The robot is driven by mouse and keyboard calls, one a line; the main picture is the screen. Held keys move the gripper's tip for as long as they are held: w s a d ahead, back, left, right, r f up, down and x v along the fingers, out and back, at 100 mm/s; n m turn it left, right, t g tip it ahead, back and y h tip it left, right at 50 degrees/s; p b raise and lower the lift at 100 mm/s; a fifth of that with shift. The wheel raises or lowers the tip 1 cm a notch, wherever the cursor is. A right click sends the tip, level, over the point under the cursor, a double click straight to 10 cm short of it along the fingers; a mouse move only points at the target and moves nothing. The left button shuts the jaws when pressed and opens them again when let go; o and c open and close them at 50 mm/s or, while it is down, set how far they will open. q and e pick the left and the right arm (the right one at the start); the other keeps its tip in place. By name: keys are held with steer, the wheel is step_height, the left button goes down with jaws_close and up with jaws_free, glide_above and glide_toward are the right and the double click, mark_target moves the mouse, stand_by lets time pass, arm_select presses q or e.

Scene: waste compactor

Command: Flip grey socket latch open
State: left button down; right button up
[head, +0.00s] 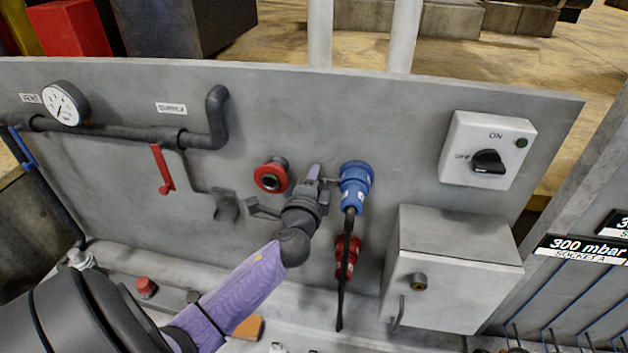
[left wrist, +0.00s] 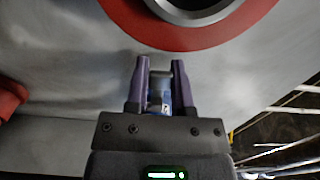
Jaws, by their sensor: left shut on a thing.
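My left gripper (head: 314,176) reaches up to the grey panel between a red-ringed round socket and a blue plug (head: 355,180). In the left wrist view its two purple fingers (left wrist: 161,66) close on a small blue-grey part (left wrist: 160,98), apparently the latch; its shape is mostly hidden. The gripper covers whatever grey socket lies behind it in the head view. The red-ringed socket (head: 271,176) is just left of the fingers; its red ring also fills the top of the left wrist view (left wrist: 125,22). My right gripper is not in view.
A black cable hangs from the blue plug, past a red connector (head: 347,262). A grey box (head: 455,270) and a white rotary switch (head: 487,150) stand to the right. A red lever (head: 161,168), pipe and gauge (head: 65,103) are on the left.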

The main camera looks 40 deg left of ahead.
arm_select(q)
steer(key=shift+c, duration=2.4)
jaws_free()
steer(key=b+v, duration=0.1)
steer(key=v, duration=0.9)
steer(key=shift+f, duration=0.1)
